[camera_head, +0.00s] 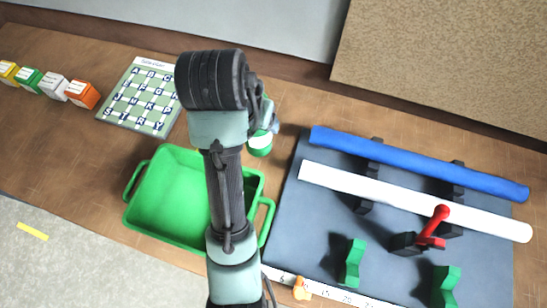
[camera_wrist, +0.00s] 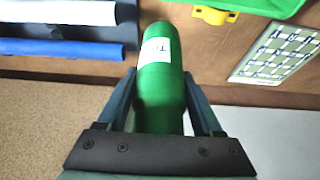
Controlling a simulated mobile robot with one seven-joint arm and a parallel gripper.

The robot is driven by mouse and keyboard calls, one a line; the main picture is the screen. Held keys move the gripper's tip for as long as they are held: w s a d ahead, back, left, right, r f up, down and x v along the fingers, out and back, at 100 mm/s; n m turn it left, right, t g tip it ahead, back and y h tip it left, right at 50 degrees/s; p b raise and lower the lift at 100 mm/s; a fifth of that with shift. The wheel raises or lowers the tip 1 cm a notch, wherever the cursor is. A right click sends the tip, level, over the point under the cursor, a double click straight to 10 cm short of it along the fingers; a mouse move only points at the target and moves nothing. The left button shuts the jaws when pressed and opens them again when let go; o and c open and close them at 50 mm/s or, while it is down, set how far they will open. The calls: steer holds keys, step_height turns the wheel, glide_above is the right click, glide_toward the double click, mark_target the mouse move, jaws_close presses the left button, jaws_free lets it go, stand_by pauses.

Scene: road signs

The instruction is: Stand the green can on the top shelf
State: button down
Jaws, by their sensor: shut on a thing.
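The green can (camera_wrist: 163,75) with a white label is between the two fingers of my gripper (camera_wrist: 160,98) in the wrist view. My gripper is shut on it, and the can's labelled end points away from the palm. In the head view only a small part of the green can (camera_head: 260,146) shows beside my arm, above the wooden table. My gripper (camera_head: 268,118) is mostly hidden there behind my own wrist. No shelf can be made out in either view.
A green tray (camera_head: 160,160) stands left of my arm. A dark board (camera_head: 315,240) at right carries a blue tube (camera_head: 420,163), a white tube (camera_head: 400,195), a red piece (camera_head: 437,222) and green stands. A letter chart (camera_head: 140,97) and small boxes (camera_head: 82,92) lie at left.

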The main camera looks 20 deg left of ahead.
mark_target(260, 153)
step_height(260, 153, down, 13)
steer(key=b, duration=0.3)
steer(key=shift+r, duration=0.15)
steer(key=shift+w+f, duration=0.1)
steer(key=shift+f, duration=2.1)
steer(key=shift+f, duration=0.1)
steer(key=shift+c, duration=0.2)
jaws_free()
steer(key=shift+f, duration=0.1)
steer(key=v, duration=1.2)
